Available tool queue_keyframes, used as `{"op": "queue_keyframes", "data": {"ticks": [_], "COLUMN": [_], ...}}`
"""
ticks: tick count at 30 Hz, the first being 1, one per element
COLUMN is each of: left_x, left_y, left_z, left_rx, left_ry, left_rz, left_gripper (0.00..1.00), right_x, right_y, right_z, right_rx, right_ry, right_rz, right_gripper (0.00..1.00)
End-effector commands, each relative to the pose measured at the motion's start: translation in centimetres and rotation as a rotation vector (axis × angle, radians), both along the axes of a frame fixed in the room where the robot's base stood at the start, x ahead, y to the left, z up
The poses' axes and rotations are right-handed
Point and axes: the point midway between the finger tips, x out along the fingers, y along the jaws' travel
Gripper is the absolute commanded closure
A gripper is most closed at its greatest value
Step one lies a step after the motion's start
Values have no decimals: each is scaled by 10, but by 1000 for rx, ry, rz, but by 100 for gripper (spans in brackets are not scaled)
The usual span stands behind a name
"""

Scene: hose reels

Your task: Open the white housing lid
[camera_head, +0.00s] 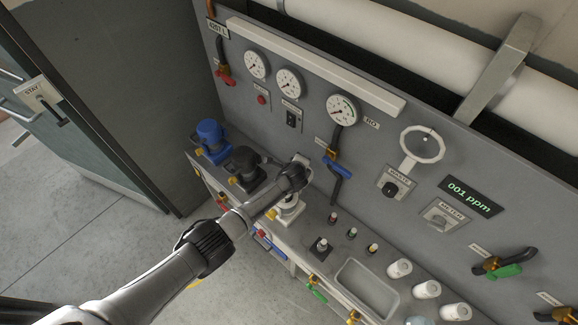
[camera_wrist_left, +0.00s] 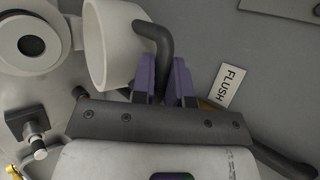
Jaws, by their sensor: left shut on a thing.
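The white housing (camera_head: 287,214) stands on the bench top, partly covered by my left arm. In the left wrist view a round white housing (camera_wrist_left: 14,58) with a dark round centre shows at the left edge. The white lid (camera_wrist_left: 104,48), cup-shaped and tilted on its side, is beside it, with its dark curved handle (camera_wrist_left: 160,38) running down between my fingers. My left gripper (camera_wrist_left: 165,80), with purple finger pads, is shut on this handle. In the head view it (camera_head: 296,178) is above the white housing, and a bit of white shows behind it. My right gripper is out of view.
A black housing (camera_head: 245,165) and a blue one (camera_head: 211,138) stand left of the white one. A blue-handled valve (camera_head: 337,167) hangs on the panel close to the gripper's right. A sink (camera_head: 367,289) and white cups (camera_head: 400,268) are further right.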

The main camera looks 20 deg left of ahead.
Motion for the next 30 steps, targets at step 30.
{"op": "queue_keyframes", "data": {"ticks": [30], "left_x": [13], "left_y": [-16], "left_z": [-1], "left_rx": [22], "left_ry": [60], "left_rz": [-17], "left_gripper": [72], "right_x": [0], "right_y": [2], "right_z": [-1], "right_rx": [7], "right_ry": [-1], "right_rz": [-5], "right_gripper": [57]}}
